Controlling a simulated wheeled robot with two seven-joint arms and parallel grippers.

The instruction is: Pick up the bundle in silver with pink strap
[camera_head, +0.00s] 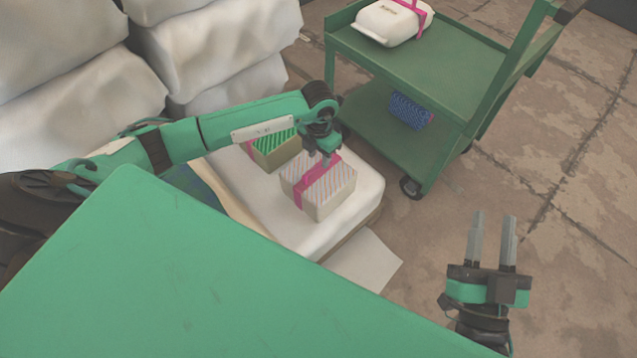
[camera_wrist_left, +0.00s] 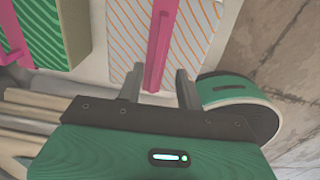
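A pale box-shaped bundle with grey and orange diagonal stripes (camera_head: 322,192) and a pink strap sits on a white padded block. It also shows in the left wrist view (camera_wrist_left: 198,45). My left gripper (camera_head: 327,160) is over its top at the strap. In the left wrist view its two fingers (camera_wrist_left: 158,90) are apart, with the pink strap (camera_wrist_left: 160,45) running between them; neither finger visibly presses on it. Whether the fingertips touch the bundle's top I cannot tell. My right gripper (camera_head: 492,240) is open and empty at the lower right, above the floor.
A green-striped bundle (camera_head: 278,151) with a pink strap stands close to the left on the same white block (camera_head: 362,195). A green cart (camera_head: 455,60) behind carries a white pink-strapped bundle (camera_head: 392,20) on top and a blue bundle (camera_head: 409,110) below. White sacks (camera_head: 225,50) stand left.

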